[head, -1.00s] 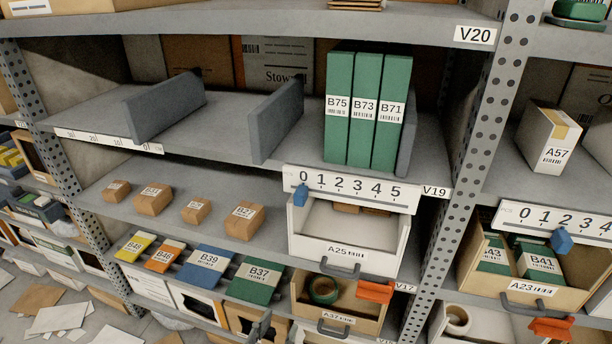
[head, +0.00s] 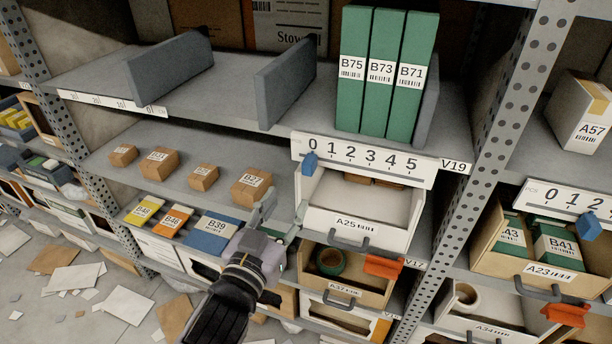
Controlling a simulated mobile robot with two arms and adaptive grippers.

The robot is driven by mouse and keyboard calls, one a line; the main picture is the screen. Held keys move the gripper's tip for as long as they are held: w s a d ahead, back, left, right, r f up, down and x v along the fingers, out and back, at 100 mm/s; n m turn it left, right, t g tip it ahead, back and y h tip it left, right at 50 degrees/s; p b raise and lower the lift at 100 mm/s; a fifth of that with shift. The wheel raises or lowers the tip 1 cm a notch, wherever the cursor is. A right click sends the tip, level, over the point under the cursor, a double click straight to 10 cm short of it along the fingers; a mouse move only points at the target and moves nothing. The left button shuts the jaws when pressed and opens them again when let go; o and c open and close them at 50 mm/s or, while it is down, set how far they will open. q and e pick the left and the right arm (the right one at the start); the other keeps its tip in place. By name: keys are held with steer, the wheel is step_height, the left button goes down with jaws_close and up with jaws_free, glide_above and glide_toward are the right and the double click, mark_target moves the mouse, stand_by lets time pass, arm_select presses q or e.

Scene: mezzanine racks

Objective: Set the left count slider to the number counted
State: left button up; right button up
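The left count slider is a blue knob (head: 309,163) on a white scale strip (head: 366,160) numbered 0 to 5; it sits at 0. Below the strip is the open white drawer A25 (head: 352,226), with brown boxes partly visible at its back; the strip hides part of them. My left gripper (head: 285,208) is in front of the shelf, left of drawer A25 and below the knob. Its fingers are apart, with nothing seen between them. A second blue knob (head: 590,227) is on the right scale strip (head: 569,204). My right gripper is not in view.
Drawer A37 (head: 341,290) with a green tape roll and an orange tag (head: 384,266) is below. Several brown boxes stand on the shelf at left. Green binders (head: 382,75) stand above the strip. A perforated upright (head: 497,150) separates the two bays.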

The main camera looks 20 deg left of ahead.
mark_target(306, 170)
arm_select(q)
steer(key=w+p, duration=0.1)
steer(key=w, duration=0.4)
steer(key=w+p, duration=0.2)
steer(key=w, duration=0.3)
steer(key=shift+d+r, duration=0.1)
steer(key=shift+d, duration=0.1)
steer(key=shift+w, duration=0.8)
jaws_close()
